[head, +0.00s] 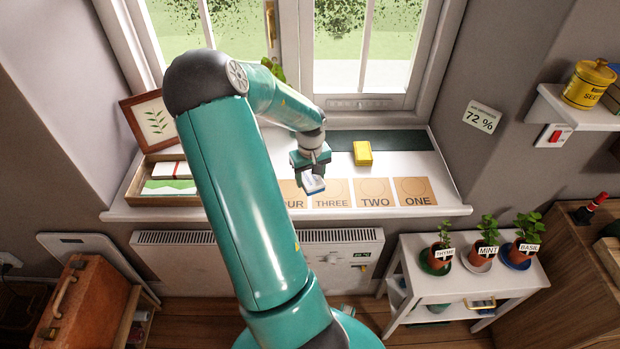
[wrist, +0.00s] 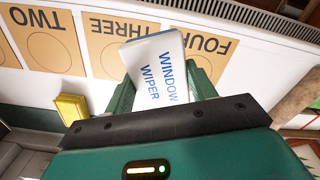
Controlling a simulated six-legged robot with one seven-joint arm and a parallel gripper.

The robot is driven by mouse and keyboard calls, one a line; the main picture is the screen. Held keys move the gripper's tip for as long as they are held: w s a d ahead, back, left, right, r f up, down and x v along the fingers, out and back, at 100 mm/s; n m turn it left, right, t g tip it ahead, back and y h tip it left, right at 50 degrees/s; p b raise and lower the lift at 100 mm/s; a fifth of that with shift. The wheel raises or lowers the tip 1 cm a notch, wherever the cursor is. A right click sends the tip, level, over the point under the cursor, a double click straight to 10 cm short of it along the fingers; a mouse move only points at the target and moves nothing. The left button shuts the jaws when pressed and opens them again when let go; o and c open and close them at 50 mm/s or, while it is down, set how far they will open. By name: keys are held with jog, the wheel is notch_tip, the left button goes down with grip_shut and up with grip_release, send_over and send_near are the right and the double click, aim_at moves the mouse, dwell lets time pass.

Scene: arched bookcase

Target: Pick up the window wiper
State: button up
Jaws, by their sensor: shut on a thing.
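The window wiper is a white block with blue lettering reading "WINDOW WIPER" (wrist: 158,72) in the wrist view. It sits between the two green fingers of my gripper (wrist: 163,88), which is shut on it. In the head view my gripper (head: 312,170) is over the windowsill, with the white and blue wiper (head: 313,184) below its fingers, close to the FOUR and THREE cards. I cannot tell whether the wiper touches the sill.
Cards THREE (head: 331,193), TWO (head: 373,192) and ONE (head: 414,191) lie along the sill (head: 445,197). A yellow block (head: 362,153) stands behind them. A framed leaf picture (head: 150,122) and a wooden tray (head: 137,183) are at the left. Potted herbs stand on a white cart (head: 465,283).

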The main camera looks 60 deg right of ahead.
jog(key=s+a+r, duration=0.5)
jog(key=a+r, duration=0.1)
jog(key=a, duration=0.3)
jog(key=shift+a, duration=0.35)
jog(key=w+a+f+n, duration=0.2)
jog(key=w+a, duration=0.3)
jog(key=w, duration=0.7)
jog(key=w+a+f+n, duration=0.2)
jog(key=w+a, duration=0.4)
jog(key=w, duration=0.6)
jog(key=w+a+f+n, duration=0.1)
jog(key=w+a, duration=0.3)
jog(key=a, duration=0.4)
jog(key=w+a+f+n, duration=0.1)
jog(key=w+a+f, duration=0.2)
jog(key=a, duration=0.6)
jog(key=w+a+f+n, duration=0.2)
jog(key=w+a, duration=0.4)
jog(key=a, duration=0.2)
jog(key=shift+w+a+f, duration=0.25)
jog(key=shift+a+f, duration=0.05)
